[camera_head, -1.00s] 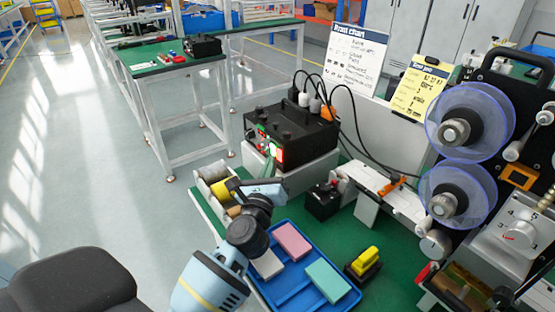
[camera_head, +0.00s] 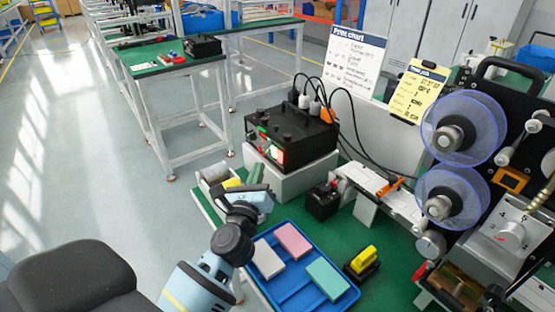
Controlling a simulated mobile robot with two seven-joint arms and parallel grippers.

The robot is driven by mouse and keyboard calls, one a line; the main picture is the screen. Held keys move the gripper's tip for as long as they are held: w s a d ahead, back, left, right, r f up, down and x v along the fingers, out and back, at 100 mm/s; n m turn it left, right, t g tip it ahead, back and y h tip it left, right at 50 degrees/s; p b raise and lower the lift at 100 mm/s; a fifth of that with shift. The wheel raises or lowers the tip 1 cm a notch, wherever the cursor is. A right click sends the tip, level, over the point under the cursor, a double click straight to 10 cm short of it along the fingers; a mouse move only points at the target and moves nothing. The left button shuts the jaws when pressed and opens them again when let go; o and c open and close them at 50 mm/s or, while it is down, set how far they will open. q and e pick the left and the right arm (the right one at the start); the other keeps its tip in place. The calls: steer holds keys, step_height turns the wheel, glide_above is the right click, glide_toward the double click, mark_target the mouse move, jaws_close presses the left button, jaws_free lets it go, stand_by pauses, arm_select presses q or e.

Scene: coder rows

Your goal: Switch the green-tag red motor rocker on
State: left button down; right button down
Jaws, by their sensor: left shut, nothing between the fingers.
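The black power box (camera_head: 298,135) stands on a white block at the back of the green bench. Its front panel faces left and carries a large lit red rocker (camera_head: 277,158) with a pale glow. Smaller red and green marks (camera_head: 263,136) sit at its left; which tag belongs to which rocker is too small to tell. My left gripper (camera_head: 257,171) is shut and empty, in front of the panel and a little left of and below the lit rocker, apart from it. My right gripper is not in view.
A blue tray (camera_head: 293,300) with pink, white and teal blocks lies below the gripper. Spools in a white holder (camera_head: 212,178) stand left of it. A small black box (camera_head: 322,200), a yellow-topped block (camera_head: 362,260) and a reel machine (camera_head: 463,130) are to the right.

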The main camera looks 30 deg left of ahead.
arm_select(q)
steer(key=shift+s+a+r, duration=0.1)
steer(key=shift+s+a, duration=0.1)
steer(key=shift+s, duration=0.35)
steer(key=shift+s+a+r, duration=0.1)
steer(key=shift+s+a, duration=0.1)
steer(key=shift+s, duration=0.3)
